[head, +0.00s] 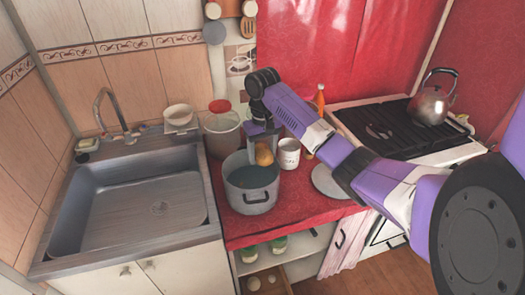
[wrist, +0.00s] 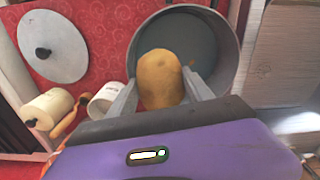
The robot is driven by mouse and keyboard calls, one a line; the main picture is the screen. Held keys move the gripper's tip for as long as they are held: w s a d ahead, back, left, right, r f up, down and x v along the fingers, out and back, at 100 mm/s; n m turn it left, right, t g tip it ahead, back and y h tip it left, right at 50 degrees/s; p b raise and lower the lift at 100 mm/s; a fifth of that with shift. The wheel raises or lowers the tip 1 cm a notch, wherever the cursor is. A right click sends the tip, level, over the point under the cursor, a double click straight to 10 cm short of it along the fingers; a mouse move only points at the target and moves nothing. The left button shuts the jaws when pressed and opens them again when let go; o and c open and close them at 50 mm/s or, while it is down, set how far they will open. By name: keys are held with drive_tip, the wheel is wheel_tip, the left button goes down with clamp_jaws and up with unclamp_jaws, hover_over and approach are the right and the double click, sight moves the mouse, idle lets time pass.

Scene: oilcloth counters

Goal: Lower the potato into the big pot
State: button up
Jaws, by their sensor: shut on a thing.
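The potato (head: 264,155) is brown-yellow and held between the two fingers of my gripper (head: 264,147). In the wrist view the potato (wrist: 161,78) sits between the fingertips (wrist: 162,88), which are shut on it. The big pot (head: 250,202) is grey, with side handles, and stands on the red counter. In the head view the potato is at the pot's far right rim. In the wrist view the pot (wrist: 228,55) opens beneath and beyond the potato, which overlaps its left part. The exact height of the potato over the rim is hard to tell.
A white mug (head: 289,153) stands close to the right of the pot, and a round lid (head: 328,181) lies farther right. A tall container (head: 222,133) stands behind the pot. The sink (head: 140,205) is at left; the stove with a kettle (head: 432,101) is at right.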

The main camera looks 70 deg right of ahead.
drive_tip(key=shift+f+b, duration=1.85)
drive_tip(key=shift+f, duration=3.55)
drive_tip(key=shift+f+b, duration=0.5)
drive_tip(key=shift+f, duration=0.8)
drive_tip(key=o, duration=1.6)
drive_tip(key=shift+r, duration=3.95)
